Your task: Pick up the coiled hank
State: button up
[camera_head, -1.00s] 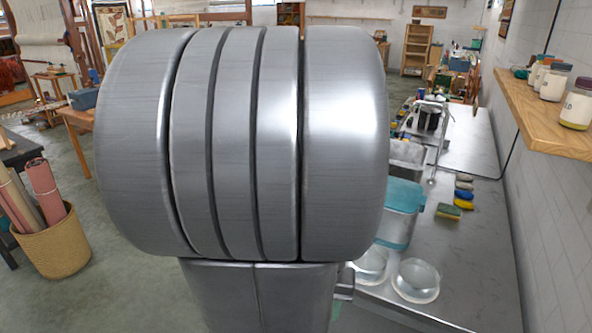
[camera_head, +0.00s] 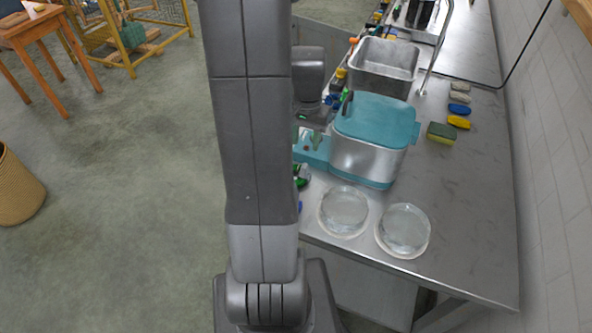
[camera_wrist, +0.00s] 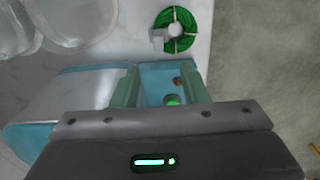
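The coiled hank (camera_wrist: 185,42) is a ring of green strands with pale bands and a whitish block at its left side. It lies on the metal bench near its edge, at the top of the wrist view. In the head view only a bit of green (camera_head: 300,181) shows beside my arm, which hides the rest. My gripper (camera_wrist: 160,78) has its two greenish fingers apart, with nothing visible held between them. The fingers point toward the hank but stop short of it, over a teal surface. In the head view my gripper (camera_head: 308,137) is partly hidden behind my arm.
A metal box with a teal lid (camera_head: 375,122) stands close to my gripper. Two clear round dishes (camera_head: 344,208) (camera_head: 405,228) lie nearer on the bench. A metal basin (camera_head: 383,68) and a sponge (camera_head: 441,133) are farther off. The bench (camera_head: 470,240) is bare at front right.

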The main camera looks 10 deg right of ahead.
aim_at(305, 165)
notch_tip(305, 165, down, 5)
jog(key=shift+f, duration=0.1)
jog(key=shift+s+a+f+p, duration=0.1)
jog(key=shift+f+p, duration=0.1)
jog(key=shift+f, duration=0.75)
jog(key=shift+s+d+f+p, duration=0.1)
jog(key=shift+f+p, duration=0.05)
jog(key=shift+f, duration=0.75)
jog(key=shift+s+a+f+p, duration=0.1)
jog(key=shift+f+p, duration=0.1)
jog(key=shift+f, duration=0.75)
jog(key=shift+c, duration=0.4)
grip_shut()
